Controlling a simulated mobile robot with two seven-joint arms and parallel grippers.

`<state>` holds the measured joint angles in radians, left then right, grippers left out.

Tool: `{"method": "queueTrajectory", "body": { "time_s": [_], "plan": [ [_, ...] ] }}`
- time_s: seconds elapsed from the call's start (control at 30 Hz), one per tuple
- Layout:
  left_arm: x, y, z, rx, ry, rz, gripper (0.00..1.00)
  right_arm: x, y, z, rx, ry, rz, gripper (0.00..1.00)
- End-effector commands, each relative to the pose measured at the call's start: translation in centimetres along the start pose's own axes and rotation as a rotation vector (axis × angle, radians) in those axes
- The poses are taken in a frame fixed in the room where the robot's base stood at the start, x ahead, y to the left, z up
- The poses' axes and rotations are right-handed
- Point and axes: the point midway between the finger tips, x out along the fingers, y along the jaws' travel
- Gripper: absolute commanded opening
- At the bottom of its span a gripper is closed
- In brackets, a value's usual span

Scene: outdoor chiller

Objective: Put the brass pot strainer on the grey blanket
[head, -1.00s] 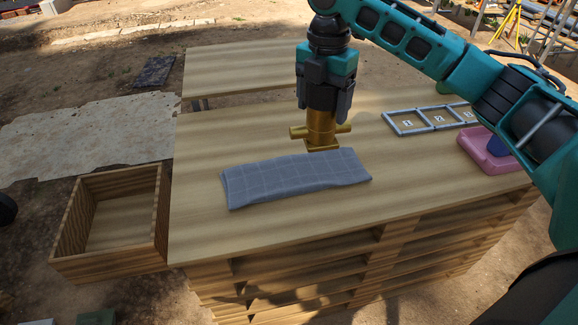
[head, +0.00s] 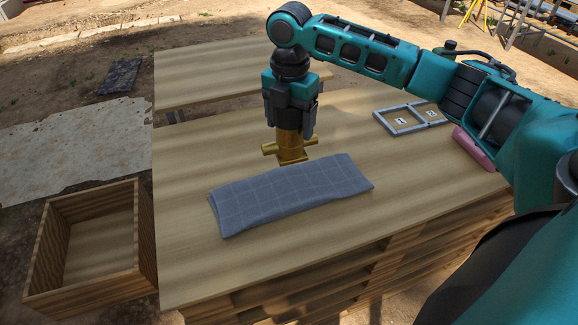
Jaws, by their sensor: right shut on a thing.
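The brass pot strainer (head: 291,150) is a gold-coloured body with side stubs and a square flange at its lower end. My right gripper (head: 290,130) points down and is shut on its upper part, which the fingers partly hide. The strainer is upright, just behind the grey blanket (head: 290,192) in the head view. I cannot tell whether its flange touches the table. The blanket is folded, with a faint check pattern, and lies flat on the wooden table with nothing on it. My left gripper is not in view.
The wooden table (head: 200,270) has clear room around the blanket. A grey frame with numbered cells (head: 408,118) and a pink tray (head: 474,150) lie at the right. An open, empty wooden crate (head: 146,232) stands at the left. Another wooden surface (head: 215,75) is behind.

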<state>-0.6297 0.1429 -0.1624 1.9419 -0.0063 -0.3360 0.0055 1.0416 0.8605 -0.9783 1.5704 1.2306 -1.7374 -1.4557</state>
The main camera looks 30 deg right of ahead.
Motion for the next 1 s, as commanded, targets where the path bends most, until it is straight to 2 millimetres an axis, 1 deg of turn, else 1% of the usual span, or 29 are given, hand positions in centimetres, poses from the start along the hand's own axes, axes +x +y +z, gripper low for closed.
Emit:
{"method": "queueTrajectory", "body": {
  "time_s": [0.03, 0.1, 0.2, 0.3, 0.47, 0.73, 0.83, 1.0],
  "plan": [
    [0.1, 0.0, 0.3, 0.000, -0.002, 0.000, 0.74, 1.4, 0.0, 0.0, 0.000, 0.000, 0.000, 0.00],
    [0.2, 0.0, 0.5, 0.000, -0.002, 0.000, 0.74, 3.0, 0.0, 0.0, 0.001, 0.000, 0.001, 0.00],
    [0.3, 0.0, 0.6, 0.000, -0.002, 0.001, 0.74, 4.9, 0.0, 0.0, 0.001, -0.001, 0.001, 0.00],
    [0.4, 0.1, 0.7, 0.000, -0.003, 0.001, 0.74, 6.0, 0.1, 0.0, 0.001, -0.001, 0.003, 0.00],
    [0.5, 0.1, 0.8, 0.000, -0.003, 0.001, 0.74, 7.1, 0.1, 0.0, 0.001, -0.001, 0.003, 0.00],
    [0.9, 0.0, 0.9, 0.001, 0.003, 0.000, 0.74, 11.4, 0.1, 0.0, 0.001, -0.001, 0.002, 0.00],
    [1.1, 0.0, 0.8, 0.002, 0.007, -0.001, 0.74, 12.2, 0.1, 0.0, 0.001, -0.001, 0.004, 0.00],
    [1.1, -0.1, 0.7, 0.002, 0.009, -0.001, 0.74, 12.3, 0.1, 0.0, 0.000, -0.002, 0.005, 0.00]
  ]
}}
